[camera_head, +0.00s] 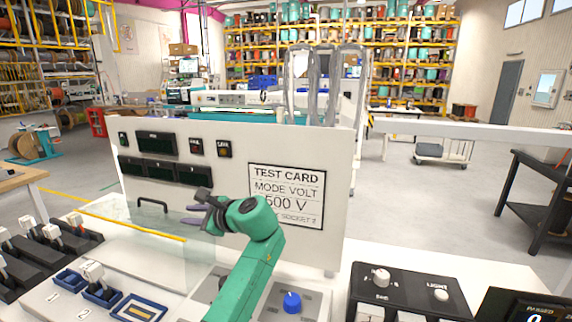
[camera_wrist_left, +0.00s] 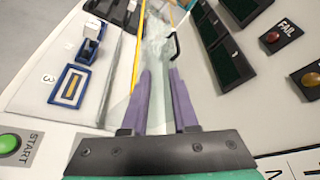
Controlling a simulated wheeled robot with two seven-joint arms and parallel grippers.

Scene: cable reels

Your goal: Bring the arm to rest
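My left arm is green and reaches up from the bottom of the head view. Its gripper (camera_head: 190,215) is in front of the white test panel (camera_head: 262,150), pointing left. In the left wrist view the two purple fingers (camera_wrist_left: 160,75) stand apart with nothing solid between them, so the gripper is open and empty. The clear cover (camera_head: 140,245) with a yellow edge is beside and beyond the fingers. My right gripper is not in view.
A test card (camera_head: 287,195) reading 500 V is on the panel. A blue knob (camera_head: 292,301) stands right of my arm. Blue trays (camera_head: 100,294) and black clamps (camera_head: 45,255) are at the left. A green START button (camera_wrist_left: 9,144) is low in the wrist view. A black control box (camera_head: 410,285) is at the right.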

